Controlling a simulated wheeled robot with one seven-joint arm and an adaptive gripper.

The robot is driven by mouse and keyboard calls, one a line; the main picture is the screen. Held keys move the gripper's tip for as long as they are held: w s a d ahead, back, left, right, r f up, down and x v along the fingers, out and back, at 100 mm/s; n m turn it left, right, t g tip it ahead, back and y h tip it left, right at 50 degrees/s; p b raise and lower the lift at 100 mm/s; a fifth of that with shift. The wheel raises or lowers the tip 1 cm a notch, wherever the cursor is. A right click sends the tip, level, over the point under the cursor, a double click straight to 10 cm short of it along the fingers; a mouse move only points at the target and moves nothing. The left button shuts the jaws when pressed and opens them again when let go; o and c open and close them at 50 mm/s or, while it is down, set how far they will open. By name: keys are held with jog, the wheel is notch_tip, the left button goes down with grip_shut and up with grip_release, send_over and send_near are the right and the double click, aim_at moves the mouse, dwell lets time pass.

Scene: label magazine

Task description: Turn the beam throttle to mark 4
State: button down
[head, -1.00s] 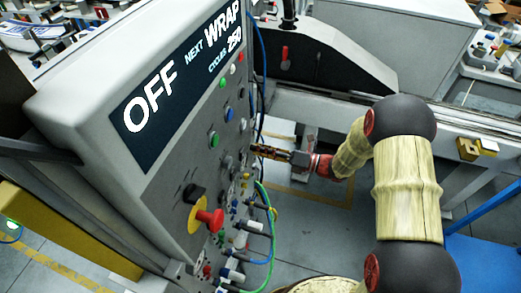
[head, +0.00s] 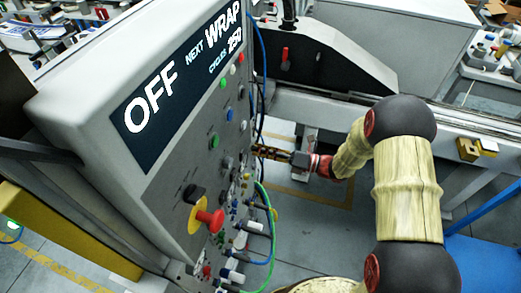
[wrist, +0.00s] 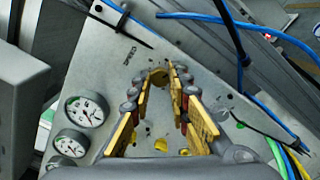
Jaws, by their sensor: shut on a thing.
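My gripper (head: 259,151) reaches in from the right to the side panel of the grey control cabinet (head: 183,150). In the wrist view my gripper (wrist: 160,85) has its yellow-padded fingers around a small rounded knob, which I take to be the beam throttle (wrist: 158,76), and is shut on it. The fingers cover most of this knob, and its pointer and marks are not readable. A small dark label stands on the panel just left of the fingertips. In the head view the fingers hide the knob.
The cabinet display (head: 180,85) reads OFF, NEXT WRAP, CYCLES 250. A red button on a yellow base (head: 207,219) juts out below. Blue and green cables (head: 268,215) hang near the panel. Round gauges (wrist: 85,108) sit left of my fingers in the wrist view.

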jog(key=shift+n, duration=0.3)
jog(key=shift+w+n+b, duration=0.1)
jog(key=shift+n+b, duration=3.95)
jog(key=shift+n, duration=9.15)
jog(key=c, duration=1.7)
grip_release()
